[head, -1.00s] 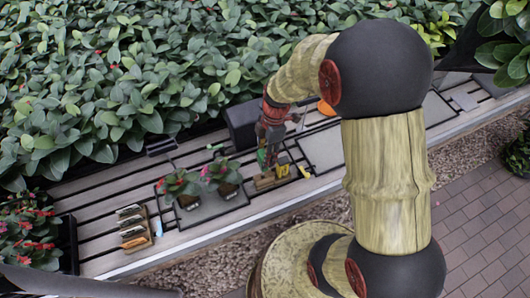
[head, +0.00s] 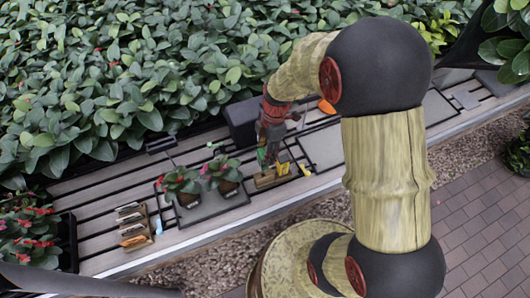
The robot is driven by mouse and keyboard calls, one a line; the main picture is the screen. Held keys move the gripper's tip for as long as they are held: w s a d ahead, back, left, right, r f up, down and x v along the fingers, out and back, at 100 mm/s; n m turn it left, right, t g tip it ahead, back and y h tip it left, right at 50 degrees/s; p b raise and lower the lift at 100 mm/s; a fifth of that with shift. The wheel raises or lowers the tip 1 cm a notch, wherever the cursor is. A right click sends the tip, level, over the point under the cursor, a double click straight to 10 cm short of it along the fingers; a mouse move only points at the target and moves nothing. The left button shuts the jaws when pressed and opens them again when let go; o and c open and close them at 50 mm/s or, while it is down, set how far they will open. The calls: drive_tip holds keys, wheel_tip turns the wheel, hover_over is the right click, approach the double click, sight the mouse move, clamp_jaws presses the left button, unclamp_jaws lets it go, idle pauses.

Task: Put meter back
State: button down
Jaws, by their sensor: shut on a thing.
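My gripper (head: 269,150) is at the end of my arm, low over the slatted bench. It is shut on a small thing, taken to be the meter. A small green piece (head: 262,156) shows at its fingertips and seems to be part of it. The fingers and the meter's shape are too small to make out well. A wooden holder (head: 266,182) stands just below and in front, with yellow pieces (head: 284,169) at its right end. I cannot tell whether the meter touches the holder.
Two potted plants with red flowers (head: 182,182) stand on a grey mat (head: 212,207) left of the gripper. A wooden rack (head: 133,228) with several small items is farther left. A dark box (head: 242,122) is close behind the gripper. A grey panel (head: 322,145) lies clear to the right.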

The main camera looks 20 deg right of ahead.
drive_tip(key=shift+f, duration=0.1)
idle(0.4)
drive_tip(key=shift+f+b, duration=1.65)
drive_tip(key=shift+f, duration=0.3)
drive_tip(key=shift+w+f+b, duration=0.1)
drive_tip(key=shift+f+b, duration=1.5)
drive_tip(key=shift+f, duration=0.3)
drive_tip(key=c, duration=1.1)
unclamp_jaws()
drive_tip(key=shift+o, duration=0.2)
drive_tip(key=shift+r, duration=0.1)
